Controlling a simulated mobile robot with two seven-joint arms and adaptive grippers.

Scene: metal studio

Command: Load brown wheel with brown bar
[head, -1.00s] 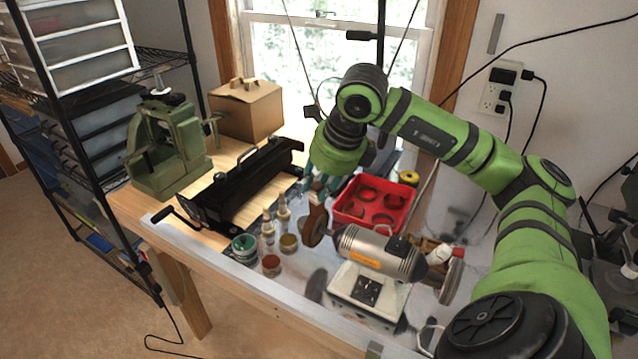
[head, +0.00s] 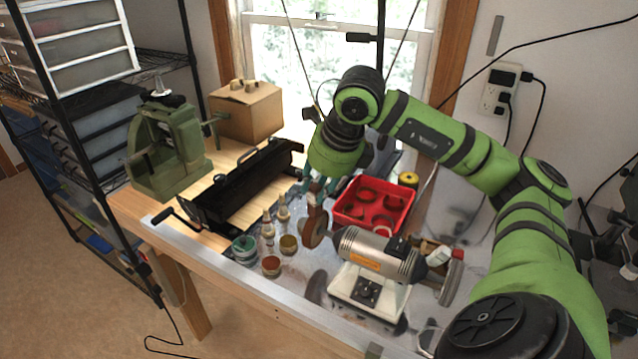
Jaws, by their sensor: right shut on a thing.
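The brown wheel (head: 314,229) is mounted on the left end of the silver bench polisher (head: 374,257). My right gripper (head: 318,188) points down just above the wheel, beside the red tray. It is shut on a brown bar (head: 317,196), which is mostly hidden by the fingers. The bar's lower end is at the top of the wheel; I cannot tell whether they touch. My left gripper is not in view.
A red tray (head: 345,213) with round brown pieces stands behind the polisher. Several small jars and bottles, including a green-lidded jar (head: 244,247), stand left of the wheel. A long black machine (head: 240,187) and a cardboard box (head: 246,111) are farther left.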

